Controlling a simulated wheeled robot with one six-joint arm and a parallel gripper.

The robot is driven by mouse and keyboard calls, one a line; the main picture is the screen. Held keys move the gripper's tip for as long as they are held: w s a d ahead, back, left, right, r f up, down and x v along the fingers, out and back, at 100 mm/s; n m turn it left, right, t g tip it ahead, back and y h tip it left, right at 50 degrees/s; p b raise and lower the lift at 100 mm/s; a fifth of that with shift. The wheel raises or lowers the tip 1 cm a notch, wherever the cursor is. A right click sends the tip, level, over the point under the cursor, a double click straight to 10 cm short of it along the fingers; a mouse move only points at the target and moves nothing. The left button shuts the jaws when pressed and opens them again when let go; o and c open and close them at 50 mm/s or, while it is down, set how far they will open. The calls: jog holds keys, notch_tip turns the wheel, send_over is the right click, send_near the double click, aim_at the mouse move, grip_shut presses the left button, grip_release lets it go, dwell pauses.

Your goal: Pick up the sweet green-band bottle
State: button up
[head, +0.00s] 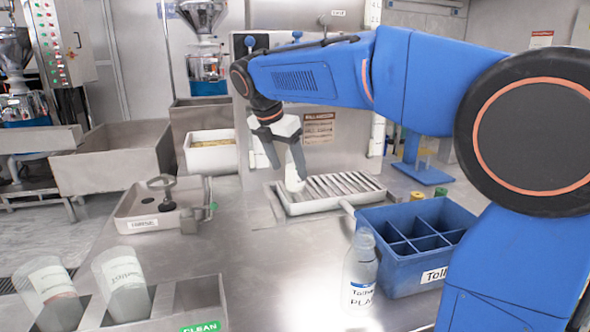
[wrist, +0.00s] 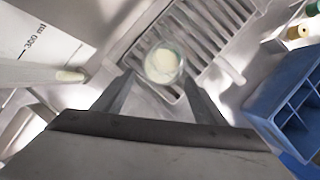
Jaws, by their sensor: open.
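My gripper (head: 284,168) is open and points down over the slatted drip tray, and its two fingers show in the wrist view (wrist: 158,82). A small clear cup with creamy contents (wrist: 165,64) stands on the tray just ahead of the fingertips; it is a whitish shape (head: 296,182) by the right finger in the head view. Nothing is held.
The blue divided crate (head: 405,275) stands at right. The drip tray (head: 330,206) has a handle toward the crate. Two labelled beakers (head: 125,280) stand front left in a metal rack. A white tray (head: 140,222) is at left. The central steel counter is clear.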

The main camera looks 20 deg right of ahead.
aim_at(295, 170)
jog(key=shift+w+d+f, duration=0.4)
jog(key=shift+d+f, duration=0.1)
jog(key=shift+d, duration=0.15)
jog(key=shift+w+d+f, duration=0.4)
jog(key=shift+d+f, duration=0.05)
jog(key=shift+d, duration=0.15)
jog(key=shift+w+d+f, duration=0.15)
jog(key=shift+f, duration=0.3)
jog(key=c, duration=1.4)
